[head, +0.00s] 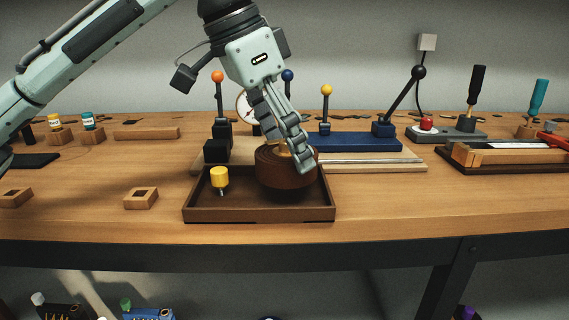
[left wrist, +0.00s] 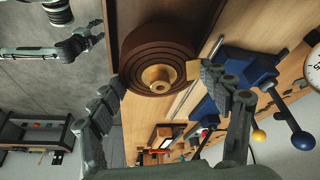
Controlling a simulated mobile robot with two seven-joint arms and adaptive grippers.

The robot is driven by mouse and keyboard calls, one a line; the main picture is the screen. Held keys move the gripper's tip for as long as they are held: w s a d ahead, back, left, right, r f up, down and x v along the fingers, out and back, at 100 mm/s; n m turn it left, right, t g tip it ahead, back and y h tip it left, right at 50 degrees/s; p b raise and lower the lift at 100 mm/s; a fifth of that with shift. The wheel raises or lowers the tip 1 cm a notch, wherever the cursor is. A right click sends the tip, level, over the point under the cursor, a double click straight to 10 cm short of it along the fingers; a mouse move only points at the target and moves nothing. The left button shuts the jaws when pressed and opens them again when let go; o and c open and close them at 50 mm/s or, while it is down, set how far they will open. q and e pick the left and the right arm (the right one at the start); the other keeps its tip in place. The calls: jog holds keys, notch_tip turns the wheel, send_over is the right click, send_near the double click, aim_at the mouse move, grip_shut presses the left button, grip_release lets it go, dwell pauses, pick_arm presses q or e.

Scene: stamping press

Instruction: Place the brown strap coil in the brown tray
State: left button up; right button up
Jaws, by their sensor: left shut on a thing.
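The brown strap coil (head: 285,170) is a dark round roll with a light brass-coloured hub, and it shows close up in the left wrist view (left wrist: 150,42). My left gripper (head: 290,150) reaches down from above and is shut on the coil, its fingers covering part of the top. The brown tray (head: 260,215) is a shallow dark box at the table's front. The coil is upright over the tray's right half; whether its underside touches the floor cannot be told. My right gripper (left wrist: 82,40) shows small in the left wrist view, its jaws unclear.
A yellow-capped peg (head: 220,178) stands in the tray's left half. Behind the tray are a light wooden board (head: 375,163) and a blue lever base (head: 352,141) with upright levers. A small wooden block (head: 141,198) sits left of the tray.

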aim_at(279, 152)
pick_arm(q)
notch_tip(279, 152, down, 3)
jog(key=shift+a+r, duration=0.1)
jog(key=shift+f, duration=0.2)
jog(key=o, duration=0.9)
jog(key=shift+f, duration=0.15)
jog(key=o, duration=0.5)
jog(key=shift+r, duration=0.25)
jog(key=v, duration=0.2)
jog(key=shift+a+r, duration=0.1)
jog(key=shift+r, duration=0.3)
jog(key=p+v, duration=0.1)
jog(key=v, duration=0.7)
jog(key=shift+s+a+r, duration=0.1)
jog(key=shift+a+r, duration=0.1)
jog(key=shift+r, duration=0.25)
pick_arm(e)
jog(key=shift+x, duration=0.95)
pick_arm(q)
jog(key=shift+s, duration=0.1)
pick_arm(e)
jog(key=shift+s+a, duration=0.2)
